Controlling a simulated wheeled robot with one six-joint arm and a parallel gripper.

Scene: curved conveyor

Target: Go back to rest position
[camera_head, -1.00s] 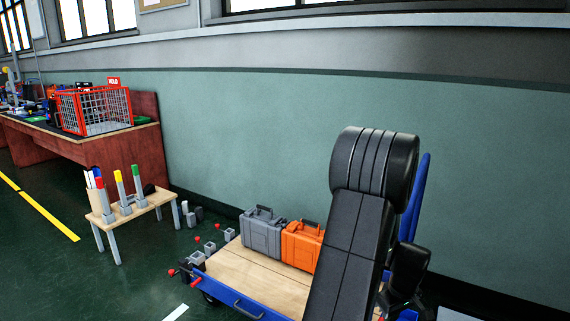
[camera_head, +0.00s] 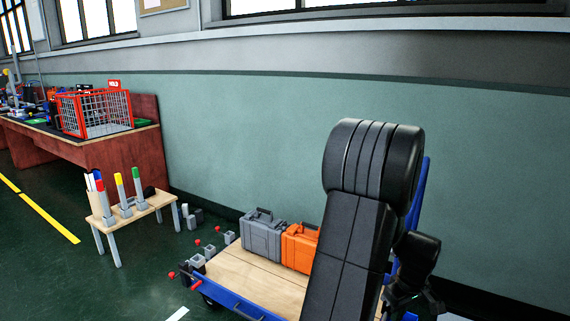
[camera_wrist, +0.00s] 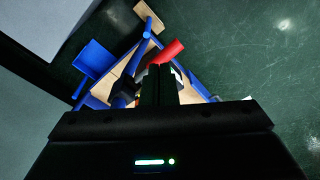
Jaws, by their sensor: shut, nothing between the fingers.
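My gripper (camera_wrist: 160,72) shows in the wrist view with its dark fingers together and nothing held between them. It points down toward a blue-framed cart. In the head view my black arm stands bent over the right part of the cart (camera_head: 250,308). The wrist and gripper are at the lower right there, partly hidden behind the arm and dark against the wall. A red object (camera_wrist: 167,52) lies just beyond the fingertips in the wrist view; I cannot tell what it is or its distance.
A grey case (camera_head: 263,240) and an orange case (camera_head: 300,250) stand on the cart's wooden deck. A small table (camera_head: 135,213) with coloured-topped posts stands left. A workbench (camera_head: 110,153) bears a red wire basket (camera_head: 95,112). A green wall is behind; floor is clear at the lower left.

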